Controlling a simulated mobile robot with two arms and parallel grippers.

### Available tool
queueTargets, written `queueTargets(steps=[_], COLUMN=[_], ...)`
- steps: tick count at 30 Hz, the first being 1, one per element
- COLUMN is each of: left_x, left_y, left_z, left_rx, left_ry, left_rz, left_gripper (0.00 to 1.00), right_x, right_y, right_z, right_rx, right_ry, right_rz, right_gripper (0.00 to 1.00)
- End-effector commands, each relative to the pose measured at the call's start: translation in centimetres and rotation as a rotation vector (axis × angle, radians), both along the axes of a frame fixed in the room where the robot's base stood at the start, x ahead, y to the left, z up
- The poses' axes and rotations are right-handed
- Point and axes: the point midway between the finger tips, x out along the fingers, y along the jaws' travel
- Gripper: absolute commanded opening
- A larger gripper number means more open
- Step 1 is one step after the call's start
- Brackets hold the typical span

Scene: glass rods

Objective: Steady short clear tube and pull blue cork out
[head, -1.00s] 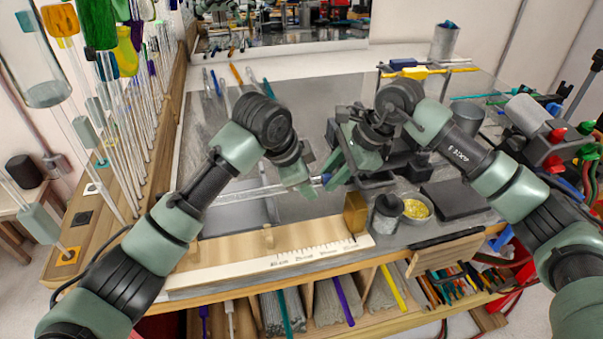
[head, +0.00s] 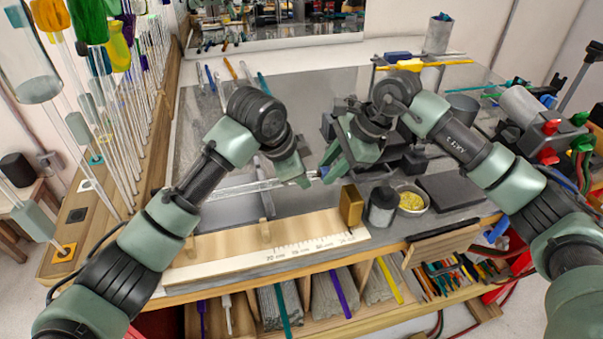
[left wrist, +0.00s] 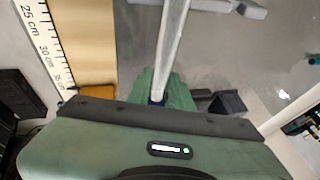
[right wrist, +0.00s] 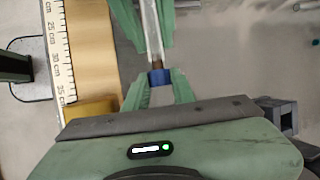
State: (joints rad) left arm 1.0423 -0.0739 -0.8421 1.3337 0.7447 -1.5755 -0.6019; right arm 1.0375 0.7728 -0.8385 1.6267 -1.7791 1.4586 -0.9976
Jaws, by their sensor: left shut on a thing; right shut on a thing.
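A short clear tube (head: 245,188) lies roughly level above the bench, and my left gripper (head: 303,178) is shut on it near its right end. The tube also runs up the left wrist view (left wrist: 172,40) and the right wrist view (right wrist: 152,30). My right gripper (right wrist: 158,88) is shut on the blue cork (right wrist: 158,77), just beyond the tube's end. A narrow brownish part (right wrist: 157,64) shows between the blue and the clear glass. I cannot tell whether any of the cork is still inside the tube. In the head view the cork is mostly hidden by the fingers.
A wooden ruler board (head: 270,247) with a brass block (head: 351,207) lies along the front edge. A dark jar (head: 382,206) and a bowl of yellow bits (head: 411,201) stand to its right. Tall glass rods (head: 125,120) stand at left.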

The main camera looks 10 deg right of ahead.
Motion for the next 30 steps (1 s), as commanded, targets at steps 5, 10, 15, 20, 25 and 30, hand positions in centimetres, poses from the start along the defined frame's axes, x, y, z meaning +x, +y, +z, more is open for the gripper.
queueTargets(steps=[5,10,15,20,25,30], left_x=[0.0,0.0,0.0,0.0,0.0,0.0], left_y=[0.0,0.0,0.0,0.0,0.0,0.0], left_z=[0.0,0.0,0.0,0.0,0.0,0.0], left_rx=[0.0,-0.001,-0.001,-0.001,-0.001,-0.001], left_ry=[0.0,-0.001,0.0,-0.001,-0.001,-0.001], left_rz=[0.0,0.0,0.0,0.0,-0.001,-0.001], left_gripper=[0.0,0.0,0.0,0.0,0.0,0.0], right_x=[0.0,0.0,0.0,0.1,0.1,0.1], right_y=[-0.4,-0.7,-1.1,-1.4,-1.7,-2.1], right_z=[0.0,0.0,0.0,0.0,0.0,0.0], right_rx=[0.0,0.0,0.0,0.0,0.0,0.0], right_ry=[0.0,0.0,-0.001,0.0,0.0,0.0], right_rz=[-0.001,0.0,0.0,0.0,0.0,0.0], right_gripper=[0.0,0.0,0.0,0.0,0.0,0.0])
